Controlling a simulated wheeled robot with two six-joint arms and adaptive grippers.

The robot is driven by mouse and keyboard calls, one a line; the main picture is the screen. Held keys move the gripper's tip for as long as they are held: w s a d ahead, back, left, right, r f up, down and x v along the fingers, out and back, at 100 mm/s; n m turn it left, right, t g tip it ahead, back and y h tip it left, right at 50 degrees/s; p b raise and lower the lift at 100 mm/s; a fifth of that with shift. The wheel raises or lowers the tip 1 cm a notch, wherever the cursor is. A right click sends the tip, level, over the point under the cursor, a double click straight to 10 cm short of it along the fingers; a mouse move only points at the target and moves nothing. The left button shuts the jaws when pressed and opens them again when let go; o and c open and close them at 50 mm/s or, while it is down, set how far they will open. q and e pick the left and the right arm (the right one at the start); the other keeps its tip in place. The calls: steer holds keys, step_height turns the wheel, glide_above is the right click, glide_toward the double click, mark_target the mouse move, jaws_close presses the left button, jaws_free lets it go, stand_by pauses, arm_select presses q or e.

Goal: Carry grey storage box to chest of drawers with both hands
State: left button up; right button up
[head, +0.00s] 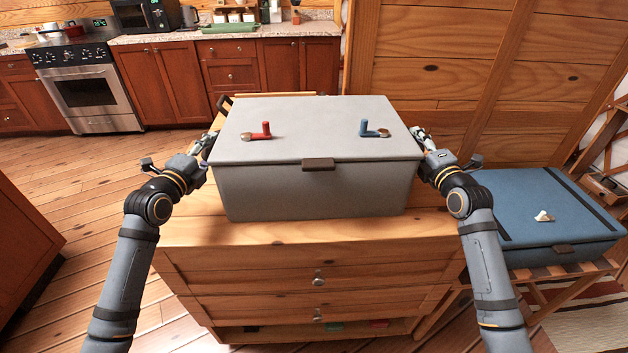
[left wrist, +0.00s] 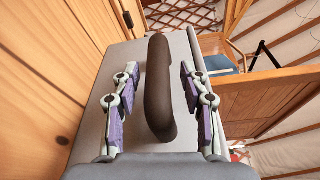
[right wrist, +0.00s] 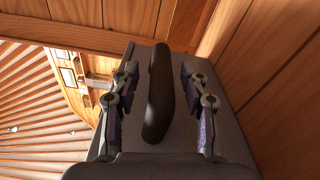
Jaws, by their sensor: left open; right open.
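The grey storage box (head: 312,188) sits lid shut on top of the wooden chest of drawers (head: 300,272). My left gripper (head: 210,143) is at the box's left end. In the left wrist view its open fingers stand on either side of a dark handle (left wrist: 158,95), with gaps showing. My right gripper (head: 424,139) is at the right end. In the right wrist view its open fingers stand on either side of another dark handle (right wrist: 159,95), also with gaps.
A blue case (head: 535,205) lies on a slatted rack at the right. Kitchen cabinets and an oven (head: 88,92) stand behind; wooden floor is clear at the left.

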steer(key=shift+s+r, duration=0.1)
arm_select(q)
steer(key=v, duration=0.5)
steer(key=shift+s, duration=0.15)
arm_select(e)
steer(key=s+d, duration=0.1)
steer(key=s, duration=0.6)
steer(key=shift+s, duration=0.15)
steer(key=shift+d, duration=0.1)
